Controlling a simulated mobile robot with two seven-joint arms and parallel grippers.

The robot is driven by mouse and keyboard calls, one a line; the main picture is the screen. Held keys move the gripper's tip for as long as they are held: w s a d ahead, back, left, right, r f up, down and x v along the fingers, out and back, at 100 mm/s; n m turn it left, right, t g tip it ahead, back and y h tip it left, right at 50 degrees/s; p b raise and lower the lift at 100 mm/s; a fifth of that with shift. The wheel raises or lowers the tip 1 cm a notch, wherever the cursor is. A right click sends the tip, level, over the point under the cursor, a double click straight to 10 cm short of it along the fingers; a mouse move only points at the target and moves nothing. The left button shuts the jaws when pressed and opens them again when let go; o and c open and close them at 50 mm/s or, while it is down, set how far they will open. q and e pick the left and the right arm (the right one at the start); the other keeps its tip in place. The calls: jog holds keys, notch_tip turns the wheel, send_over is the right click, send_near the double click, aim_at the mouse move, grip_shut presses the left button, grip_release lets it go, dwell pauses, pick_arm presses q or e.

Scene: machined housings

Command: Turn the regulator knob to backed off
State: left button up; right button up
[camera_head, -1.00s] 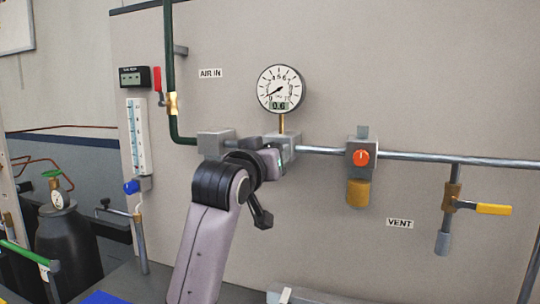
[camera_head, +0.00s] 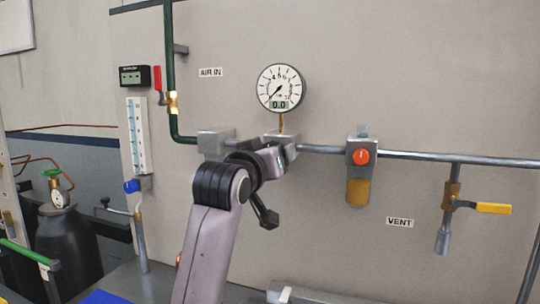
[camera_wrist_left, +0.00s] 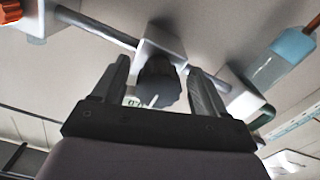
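The regulator is a grey block on the pipe under the round gauge (camera_head: 281,88). Its dark knob (camera_wrist_left: 158,82) shows in the left wrist view, in front of the pale block (camera_wrist_left: 163,40). My left gripper (camera_head: 280,157) is at this block in the head view, and my arm hides the knob there. In the left wrist view my left gripper (camera_wrist_left: 160,85) is open. Its fingers stand on either side of the knob with narrow gaps. The gauge display reads 0.0. The knob's angle is hard to tell. My right gripper is not in view.
A filter unit with an orange knob (camera_head: 361,157) stands right of the regulator. A yellow-handled vent valve (camera_head: 493,209) is further right. A red-handled valve (camera_head: 158,80) and a flow tube (camera_head: 138,135) are left. The panel's lower right is clear.

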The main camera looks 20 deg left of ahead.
pick_arm(q)
jog(key=shift+r, duration=0.1)
jog(key=s+b, duration=0.1)
jog(key=s, duration=0.6)
jog(key=shift+b, duration=0.35)
jog(key=shift+s+a, duration=0.1)
jog(key=shift+s, duration=0.05)
